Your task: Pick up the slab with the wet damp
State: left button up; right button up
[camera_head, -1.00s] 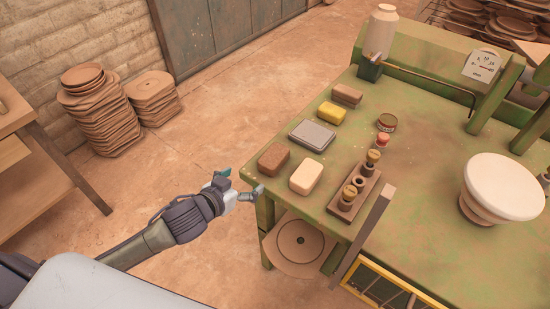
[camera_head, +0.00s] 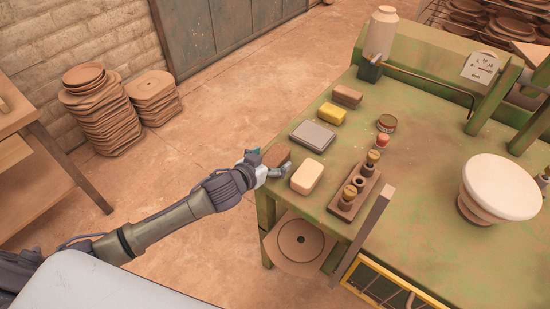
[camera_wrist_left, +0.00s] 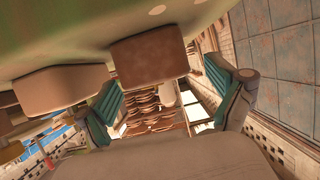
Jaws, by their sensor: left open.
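Several slab-like blocks lie in a row along the left edge of the green table. The nearest are a dark brown slab (camera_head: 277,154) and a pale pinkish-beige slab (camera_head: 307,176). My left gripper (camera_head: 270,163) is open at the brown slab, partly covering it. In the left wrist view, the brown slab (camera_wrist_left: 150,55) shows between the directions of the two spread fingers (camera_wrist_left: 165,98), and the pale slab (camera_wrist_left: 60,88) is beside it, near the other finger. I cannot tell whether a finger touches the brown slab. My right gripper is not in view.
Farther along the table (camera_head: 420,220) lie a grey slab (camera_head: 312,135), a yellow slab (camera_head: 332,114) and another brown slab (camera_head: 347,96). A wooden rack with stamps (camera_head: 354,192) stands right of the pale slab. A white round piece (camera_head: 500,188) stands farther right.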

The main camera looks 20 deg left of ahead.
pick_arm(q)
jog(key=shift+x, duration=1.15)
jog(key=c, duration=1.6)
